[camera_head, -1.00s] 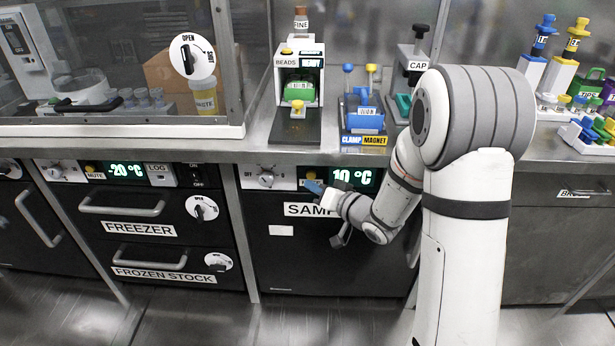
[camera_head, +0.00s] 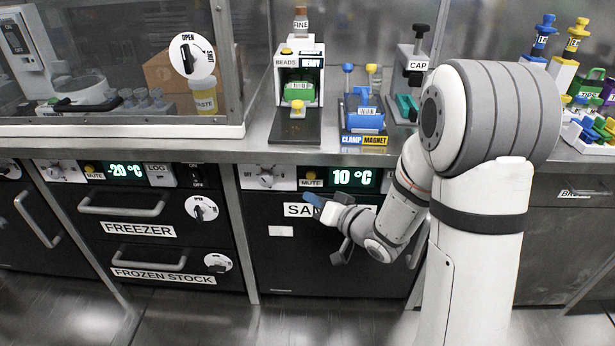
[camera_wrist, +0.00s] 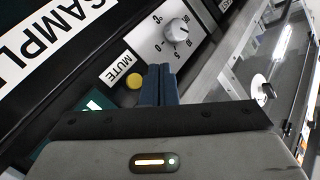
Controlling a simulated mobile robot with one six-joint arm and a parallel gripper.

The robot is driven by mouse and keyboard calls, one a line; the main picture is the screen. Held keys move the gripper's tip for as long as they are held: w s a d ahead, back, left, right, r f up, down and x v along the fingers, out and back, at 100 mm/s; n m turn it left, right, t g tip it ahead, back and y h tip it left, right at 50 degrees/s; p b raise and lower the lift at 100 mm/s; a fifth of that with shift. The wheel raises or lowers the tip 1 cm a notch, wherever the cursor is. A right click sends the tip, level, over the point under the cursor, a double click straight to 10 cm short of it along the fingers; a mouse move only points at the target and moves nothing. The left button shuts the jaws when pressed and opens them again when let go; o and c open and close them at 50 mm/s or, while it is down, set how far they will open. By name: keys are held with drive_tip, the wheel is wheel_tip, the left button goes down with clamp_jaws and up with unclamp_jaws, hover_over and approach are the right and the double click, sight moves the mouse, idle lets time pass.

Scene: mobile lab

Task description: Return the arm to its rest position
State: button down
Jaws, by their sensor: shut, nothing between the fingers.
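My gripper (camera_head: 309,197) is in front of the sample fridge (camera_head: 300,262), level with the top of its door. Its blue fingers are together with nothing between them. In the wrist view my gripper (camera_wrist: 160,70) points toward the fridge's control strip, with the yellow mute button (camera_wrist: 134,82) and the temperature dial (camera_wrist: 177,30) just beyond the fingertips. My arm is folded at the right of the head view. The gripper covers part of the door label (camera_head: 296,210). I cannot tell whether the fingers touch the front.
The bench edge (camera_head: 215,150) runs above the fridge. A bead device (camera_head: 298,70), a clamp magnet block (camera_head: 365,122) and a capping device (camera_head: 411,75) stand on the bench. The freezer (camera_head: 150,240) with handles is to the left. The floor in front is clear.

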drive_tip(key=shift+r, duration=0.1)
drive_tip(key=d+r+h+p, duration=0.2)
drive_tip(key=r+p, duration=0.1)
drive_tip(key=d+r+h+p, duration=0.2)
drive_tip(key=d+r+p, duration=0.1)
drive_tip(key=r, duration=0.1)
drive_tip(key=d+r+h+p, duration=0.2)
drive_tip(key=r+p, duration=0.1)
drive_tip(key=shift+w+d+r, duration=0.15)
drive_tip(key=shift+w, duration=0.1)
drive_tip(key=s+d+r+m+g+h+p, duration=0.1)
drive_tip(key=s+d+r+g+h+p, duration=0.1)
drive_tip(key=s+d+r+h+p, duration=0.45)
drive_tip(key=s+r+g+y+p, duration=0.1)
drive_tip(key=s+r+g+p, duration=0.6)
drive_tip(key=s+r+p, duration=0.4)
drive_tip(key=s+r, duration=0.4)
drive_tip(key=s, duration=0.3)
drive_tip(key=shift+d, duration=0.25)
